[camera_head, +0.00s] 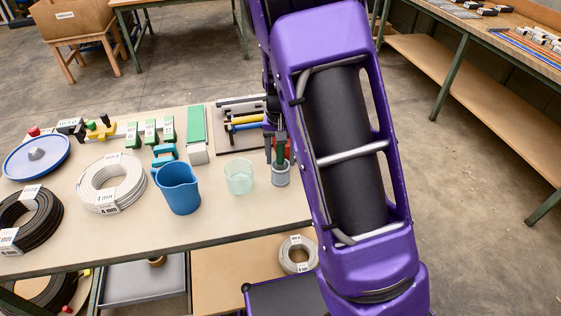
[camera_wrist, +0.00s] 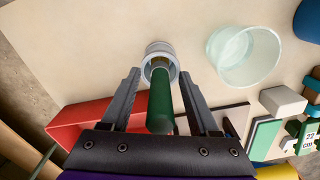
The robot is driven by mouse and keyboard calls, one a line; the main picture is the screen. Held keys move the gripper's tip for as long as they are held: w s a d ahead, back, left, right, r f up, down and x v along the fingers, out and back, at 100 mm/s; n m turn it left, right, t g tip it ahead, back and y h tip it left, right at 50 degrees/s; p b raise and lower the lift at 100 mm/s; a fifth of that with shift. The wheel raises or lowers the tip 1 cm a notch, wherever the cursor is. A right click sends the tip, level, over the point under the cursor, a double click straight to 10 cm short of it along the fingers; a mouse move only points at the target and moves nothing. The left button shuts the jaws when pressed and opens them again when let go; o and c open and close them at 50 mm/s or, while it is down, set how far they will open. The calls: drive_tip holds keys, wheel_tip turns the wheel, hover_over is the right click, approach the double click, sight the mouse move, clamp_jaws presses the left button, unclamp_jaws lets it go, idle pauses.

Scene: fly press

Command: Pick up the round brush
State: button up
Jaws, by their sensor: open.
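The round brush appears to be the green-handled piece (camera_wrist: 161,100) standing in a small grey cup (camera_wrist: 158,50) in the wrist view. Its brush end is hidden in the cup. My gripper (camera_wrist: 161,76) is open, with one dark finger on each side of the green handle; I see no clear contact. In the head view the green handle (camera_head: 281,150) rises from the grey cup (camera_head: 281,177) near the table's right end, and my gripper (camera_head: 278,146) is around it, partly hidden by my purple arm.
A clear glass (camera_head: 239,178) and a blue jug (camera_head: 178,188) stand left of the cup. A red box (camera_wrist: 85,120) lies close beside my gripper. Cable coils (camera_head: 112,184) lie farther left on the table (camera_head: 235,222).

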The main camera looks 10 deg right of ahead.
clamp_jaws()
drive_tip(key=shift+r, duration=0.15)
wheel_tip(320, 180, up, 10)
drive_tip(key=shift+f+p, duration=0.1)
drive_tip(key=shift+p, duration=0.6)
